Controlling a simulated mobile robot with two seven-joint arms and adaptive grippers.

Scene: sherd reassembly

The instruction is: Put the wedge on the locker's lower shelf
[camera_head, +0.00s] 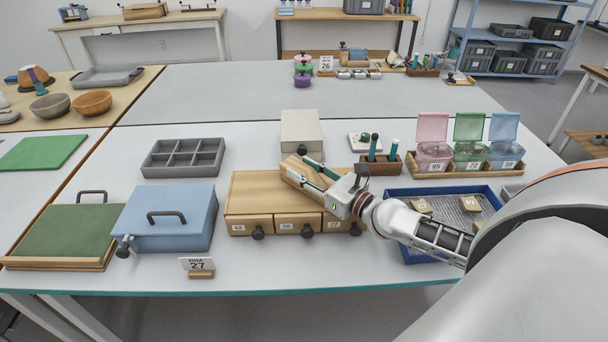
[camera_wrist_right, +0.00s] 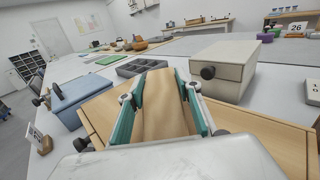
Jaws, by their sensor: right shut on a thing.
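The wedge is a light brown wooden block (camera_wrist_right: 158,108) between the fingers of my right gripper (camera_wrist_right: 159,90) in the right wrist view. In the head view, the wedge (camera_head: 295,164) shows partly at the fingers of my right gripper (camera_head: 302,168), above the wooden drawer cabinet. My right gripper is shut on it. The cream box (camera_head: 301,131) behind may be the locker; it also shows in the right wrist view (camera_wrist_right: 222,66), with a dark knob on its front. That front looks closed, and no shelf shows. My left gripper is out of view.
The wooden cabinet (camera_head: 248,192) has three knobbed drawers. A blue box (camera_head: 170,215) and a grey divided tray (camera_head: 183,157) stand left. A tube rack (camera_head: 380,167), lidded bins (camera_head: 432,155) and a blue-rimmed tray (camera_head: 398,193) stand right. White table shows left of the cream box.

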